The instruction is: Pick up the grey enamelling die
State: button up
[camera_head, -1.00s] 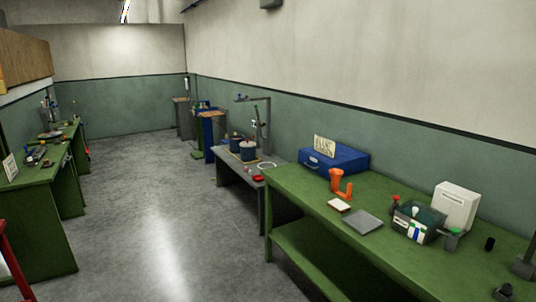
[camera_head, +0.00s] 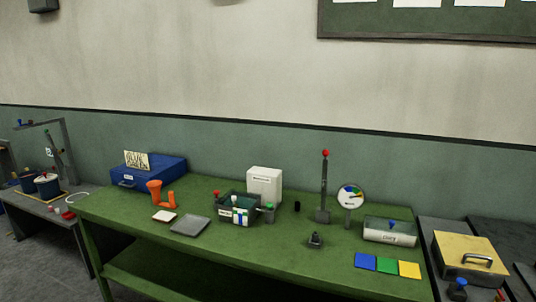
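I cannot single out a grey enamelling die with certainty at this size. A small dark grey block with a raised top (camera_head: 315,240) stands near the middle of the green bench (camera_head: 250,262). A small black cylinder (camera_head: 297,206) stands behind it, to the left. A dark open box (camera_head: 228,207) on the bench holds small items, including a red-topped one and white cards; its inside is partly hidden. A small green-topped piece (camera_head: 269,212) sits at its right. My gripper is not in view.
The bench also bears a blue case (camera_head: 150,172), an orange holder (camera_head: 155,192), a flat grey plate (camera_head: 190,225), a white box (camera_head: 264,185), a red-tipped post (camera_head: 324,190), a round dial (camera_head: 350,196), a clear-covered box (camera_head: 390,232) and coloured squares (camera_head: 386,265). The bench's front middle is clear.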

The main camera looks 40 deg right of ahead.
aim_at(315, 238)
jog(key=z, duration=1)
jog(key=k, duration=0.95)
jog(key=z, duration=0.45)
jog(key=i, duration=1)
